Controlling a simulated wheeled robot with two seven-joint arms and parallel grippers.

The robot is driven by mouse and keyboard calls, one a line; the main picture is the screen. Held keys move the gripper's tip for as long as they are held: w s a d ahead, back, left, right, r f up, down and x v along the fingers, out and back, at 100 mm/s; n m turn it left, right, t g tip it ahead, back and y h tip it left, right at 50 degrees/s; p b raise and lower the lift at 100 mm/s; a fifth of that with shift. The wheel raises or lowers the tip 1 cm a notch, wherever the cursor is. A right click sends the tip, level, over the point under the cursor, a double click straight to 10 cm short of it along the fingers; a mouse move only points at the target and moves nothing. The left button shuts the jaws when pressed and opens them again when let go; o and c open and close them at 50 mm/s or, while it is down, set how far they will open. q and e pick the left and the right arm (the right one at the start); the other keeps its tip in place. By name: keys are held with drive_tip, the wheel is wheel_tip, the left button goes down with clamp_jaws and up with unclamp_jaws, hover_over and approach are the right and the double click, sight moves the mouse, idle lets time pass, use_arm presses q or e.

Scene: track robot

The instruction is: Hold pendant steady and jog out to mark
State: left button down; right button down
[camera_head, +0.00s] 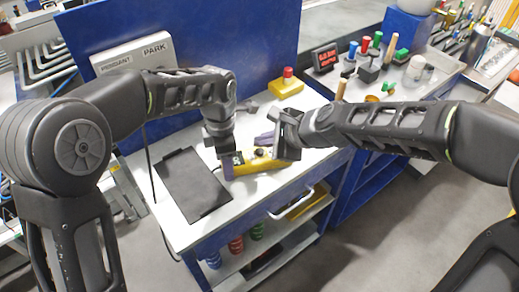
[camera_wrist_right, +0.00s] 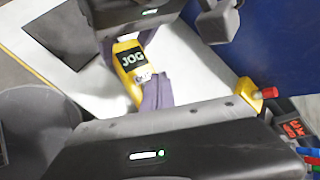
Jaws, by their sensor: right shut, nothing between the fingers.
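The yellow pendant (camera_head: 258,165) lies over the white bench top, with a dark JOG label facing up in the right wrist view (camera_wrist_right: 131,62). My left gripper (camera_head: 228,165) is at its left end; its purple fingers sit on either side of the yellow body and appear closed on it. My right gripper (camera_head: 268,140) is shut and empty, with its purple fingertips (camera_wrist_right: 154,92) over the other end, close beside a small pale control (camera_wrist_right: 142,77). I cannot tell whether they touch it. The right gripper hides that end of the pendant. I cannot make out a mark.
A dark flat pad (camera_head: 190,185) lies on the bench left of the pendant. A PENDANT PARK sign (camera_head: 135,52) stands before a blue panel (camera_head: 200,35). A yellow box with a red button (camera_head: 287,82) and a red-lit display (camera_head: 325,57) stand behind. Coloured knobs crowd the back right.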

sight(263, 156)
drive_tip(key=shift+r, duration=0.1)
drive_tip(key=shift+r, duration=2.4)
use_arm(q)
drive_tip(key=shift+c, duration=2)
unclamp_jaws()
wheel_tip(263, 156, up, 12)
